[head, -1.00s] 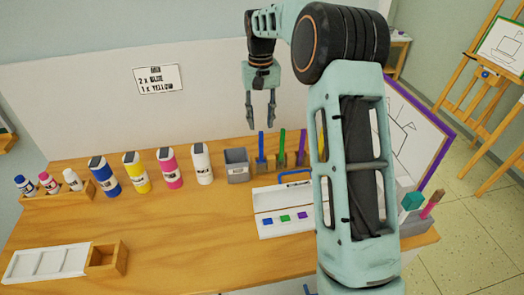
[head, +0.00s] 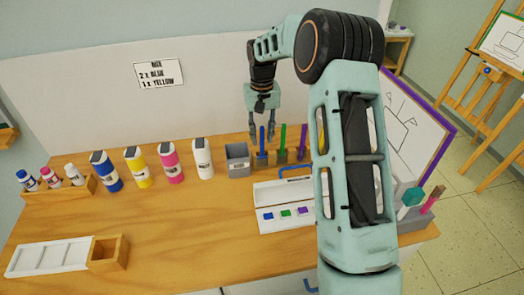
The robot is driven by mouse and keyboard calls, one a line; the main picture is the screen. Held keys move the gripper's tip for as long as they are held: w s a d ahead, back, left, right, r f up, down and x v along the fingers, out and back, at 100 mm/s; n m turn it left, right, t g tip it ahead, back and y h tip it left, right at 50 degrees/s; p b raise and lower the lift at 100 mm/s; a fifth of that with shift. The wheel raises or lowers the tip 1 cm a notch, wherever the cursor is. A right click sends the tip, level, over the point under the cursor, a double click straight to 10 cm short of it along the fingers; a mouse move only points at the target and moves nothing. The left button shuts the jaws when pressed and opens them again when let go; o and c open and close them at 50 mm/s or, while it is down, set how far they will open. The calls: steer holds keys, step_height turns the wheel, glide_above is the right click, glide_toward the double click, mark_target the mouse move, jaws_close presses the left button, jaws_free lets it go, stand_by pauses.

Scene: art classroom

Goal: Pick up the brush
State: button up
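Several brushes stand upright in a wooden holder (head: 281,157) near the back of the table. A blue-handled brush (head: 262,141), a green one (head: 283,136) and a purple one (head: 303,136) show, left to right. My gripper (head: 262,133) points down at the blue brush. Its fingers are apart, and the blue handle shows between them; I cannot tell from this view whether they are level with it in depth. My arm hides part of the table to the right of the holder.
A grey cup (head: 237,160) stands just left of the holder, with paint bottles (head: 168,164) further left. A white paint case (head: 270,194) lies in front. A canvas (head: 418,125) stands to the right. The table's front middle is clear.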

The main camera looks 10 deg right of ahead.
jaws_close()
steer(key=shift+r, duration=0.1)
